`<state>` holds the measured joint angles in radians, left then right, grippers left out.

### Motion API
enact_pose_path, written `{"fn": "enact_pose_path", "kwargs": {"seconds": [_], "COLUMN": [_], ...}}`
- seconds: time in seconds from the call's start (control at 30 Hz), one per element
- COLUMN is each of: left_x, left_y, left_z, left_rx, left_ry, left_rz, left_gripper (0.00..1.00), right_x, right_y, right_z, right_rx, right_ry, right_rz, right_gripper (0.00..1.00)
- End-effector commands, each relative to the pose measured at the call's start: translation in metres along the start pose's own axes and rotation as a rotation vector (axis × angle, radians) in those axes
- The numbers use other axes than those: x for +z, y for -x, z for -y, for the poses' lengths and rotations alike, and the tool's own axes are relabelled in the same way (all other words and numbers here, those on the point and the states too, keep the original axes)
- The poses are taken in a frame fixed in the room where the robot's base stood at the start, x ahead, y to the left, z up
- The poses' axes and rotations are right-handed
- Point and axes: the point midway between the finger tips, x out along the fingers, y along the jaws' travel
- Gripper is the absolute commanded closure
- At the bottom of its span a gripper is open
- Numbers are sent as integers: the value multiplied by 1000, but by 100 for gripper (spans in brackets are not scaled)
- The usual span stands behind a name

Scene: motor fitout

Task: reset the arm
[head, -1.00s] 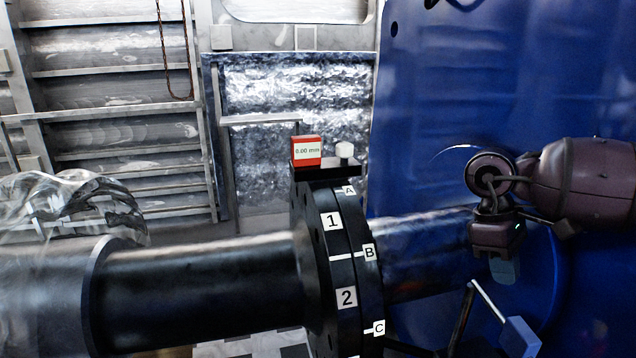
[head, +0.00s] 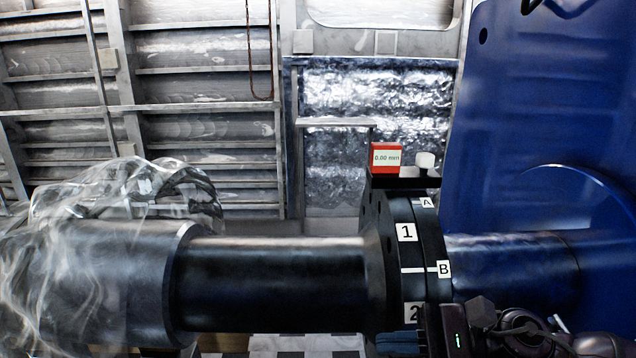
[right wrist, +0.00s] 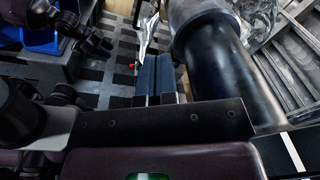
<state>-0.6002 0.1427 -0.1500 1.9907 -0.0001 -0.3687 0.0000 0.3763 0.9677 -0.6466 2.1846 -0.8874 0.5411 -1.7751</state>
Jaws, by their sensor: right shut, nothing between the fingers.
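My right gripper shows at the bottom right of the head view (head: 398,344), in front of the lower part of the black flange (head: 378,240). Its body with a small green light is to the right of the fingers. In the right wrist view its two blue fingers (right wrist: 157,78) are together with nothing between them. The black shaft (right wrist: 222,75) lies just right of the fingers there; I cannot tell the exact gap. My left gripper is not seen in the head view.
A red gauge reading 0.00 mm (head: 386,158) and a white knob (head: 425,161) sit on top of the flange. Clear plastic wrap (head: 130,200) covers the shaft's left end. A blue wall (head: 540,110) stands at right. A blue bin (right wrist: 40,38) and checkered floor (right wrist: 115,70) show below.

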Motion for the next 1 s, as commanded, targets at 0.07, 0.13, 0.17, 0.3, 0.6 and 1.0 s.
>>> {"fn": "enact_pose_path", "kwargs": {"seconds": [0.07, 0.13, 0.17, 0.3, 0.6, 1.0], "left_x": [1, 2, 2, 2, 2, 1], "left_y": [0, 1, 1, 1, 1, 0], "left_z": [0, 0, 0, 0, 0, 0], "left_rx": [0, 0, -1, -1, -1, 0], "left_ry": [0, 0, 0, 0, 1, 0], "left_rz": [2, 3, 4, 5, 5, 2], "left_gripper": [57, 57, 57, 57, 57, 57], "right_x": [5, 6, 6, 0, -45, -117], "right_y": [-4, -3, -2, 12, 71, 152], "right_z": [8, 18, 21, 36, 35, -71], "right_rx": [-148, -276, -330, -577, -1096, -1848], "right_ry": [-177, -336, -406, -737, -1444, -2222], "right_rz": [57, 107, 130, 248, 568, 1178], "right_gripper": [100, 100, 100, 100, 100, 100]}}
